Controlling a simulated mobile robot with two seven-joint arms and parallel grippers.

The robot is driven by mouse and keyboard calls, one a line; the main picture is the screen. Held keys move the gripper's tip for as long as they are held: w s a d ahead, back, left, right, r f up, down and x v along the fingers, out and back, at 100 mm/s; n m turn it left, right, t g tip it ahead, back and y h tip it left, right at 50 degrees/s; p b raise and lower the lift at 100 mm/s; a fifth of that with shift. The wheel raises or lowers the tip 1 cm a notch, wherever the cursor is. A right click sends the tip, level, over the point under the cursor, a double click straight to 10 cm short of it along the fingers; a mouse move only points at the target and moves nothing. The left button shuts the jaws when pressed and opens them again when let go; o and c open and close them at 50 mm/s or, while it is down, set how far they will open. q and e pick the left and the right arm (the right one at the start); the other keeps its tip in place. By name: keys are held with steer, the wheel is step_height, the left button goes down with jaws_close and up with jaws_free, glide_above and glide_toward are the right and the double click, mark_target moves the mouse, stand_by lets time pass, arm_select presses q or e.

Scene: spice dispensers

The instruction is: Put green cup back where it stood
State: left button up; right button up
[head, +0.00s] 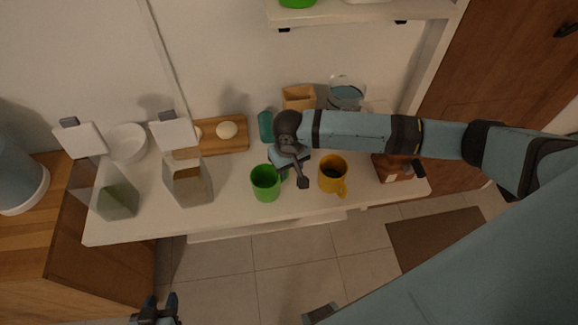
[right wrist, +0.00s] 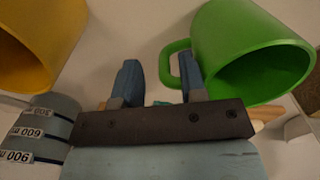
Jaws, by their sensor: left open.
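The green cup (head: 264,184) stands on the white counter in the head view, left of the yellow cup (head: 331,174). My right gripper (head: 293,179) is between the two cups, close to the green cup's handle side. In the right wrist view the green cup (right wrist: 235,45) is at the upper right. Its handle reaches between the parted fingers of my right gripper (right wrist: 160,83); one finger overlaps the handle loop. I see a gap between the handle and the other finger. My left gripper (head: 157,309) is open and empty at the bottom edge, away from the counter.
Two spice dispensers (head: 187,184) (head: 117,199) stand on the left of the counter (head: 235,204). A wooden board (head: 237,144) with pale round items and a white bowl (head: 127,143) are behind. The yellow cup (right wrist: 38,45) is close by in the wrist view.

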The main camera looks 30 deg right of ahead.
step_height(320, 180, up, 12)
steer(key=shift+r+b, duration=0.15)
steer(key=shift+b, duration=0.3)
stand_by(0.4)
steer(key=s+a+f+n+t+y, duration=0.25)
steer(key=s+a, duration=0.45)
steer(key=s, duration=0.5)
steer(key=s+d+f+m+t+h, duration=0.1)
steer(key=s+d+f+h, duration=0.15)
steer(key=s+d, duration=0.95)
steer(key=w+a+f+t+y+p, duration=0.1)
steer(key=w+a+f+t, duration=0.2)
steer(key=f, duration=0.2)
steer(key=w+a+f+t+y+p, duration=0.1)
steer(key=w+a+f+t+y, duration=0.1)
steer(key=f, duration=0.4)
steer(key=shift+w+a+f+n+t, duration=0.15)
steer(key=shift+w+a+n+t, duration=0.45)
steer(key=shift+t, duration=0.65)
steer(key=shift+s+a, duration=0.1)
